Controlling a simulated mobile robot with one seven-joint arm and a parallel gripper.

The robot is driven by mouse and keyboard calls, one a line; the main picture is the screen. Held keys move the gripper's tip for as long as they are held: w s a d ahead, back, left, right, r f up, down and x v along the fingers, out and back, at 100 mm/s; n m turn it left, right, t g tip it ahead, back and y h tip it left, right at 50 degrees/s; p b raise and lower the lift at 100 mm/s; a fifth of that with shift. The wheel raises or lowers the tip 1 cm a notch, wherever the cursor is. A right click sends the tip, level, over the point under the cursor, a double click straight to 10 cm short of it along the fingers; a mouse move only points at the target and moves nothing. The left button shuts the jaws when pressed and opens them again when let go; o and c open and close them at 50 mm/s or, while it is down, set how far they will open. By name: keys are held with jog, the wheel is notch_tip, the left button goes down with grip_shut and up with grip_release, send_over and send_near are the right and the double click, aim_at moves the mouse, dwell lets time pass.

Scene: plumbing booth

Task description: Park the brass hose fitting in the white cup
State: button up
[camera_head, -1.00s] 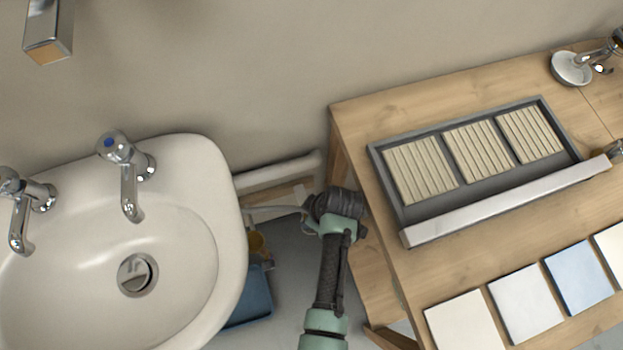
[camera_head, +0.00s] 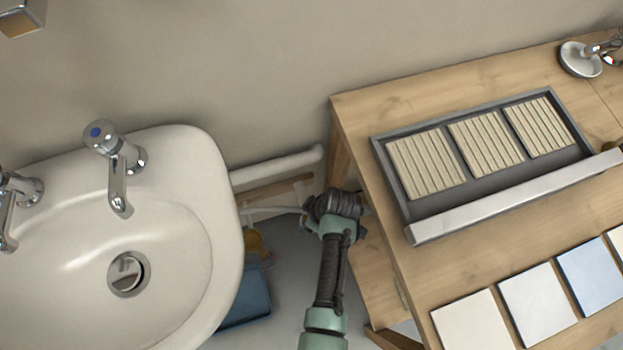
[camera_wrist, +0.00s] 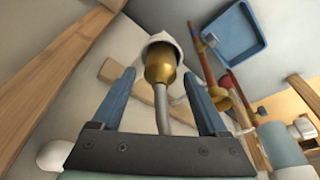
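In the wrist view, the brass hose fitting (camera_wrist: 159,66) sits between the two blue fingers of my gripper (camera_wrist: 159,75). A gap shows on each side of it, so the fingers are open around it. A grey hose (camera_wrist: 162,108) runs from the fitting back toward the palm. The white cup (camera_wrist: 166,40) shows at the fitting's far end, and that end appears to be in its mouth; how deep I cannot tell. In the head view my arm hangs between sink and bench, its fingers, the fitting and the cup not clearly visible.
The white sink (camera_head: 190,180) is on the left and the wooden bench (camera_head: 365,130) with a tile tray (camera_head: 480,198) on the right. A blue bin (camera_head: 247,298) stands below in the gap; it also shows in the wrist view (camera_wrist: 228,42). A pale pipe (camera_head: 280,168) runs along the wall.

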jog(key=p+v, duration=0.3)
jog(key=v, duration=0.4)
jog(key=shift+r, duration=0.25)
jog(key=shift+d, duration=0.15)
dwell(0.5)
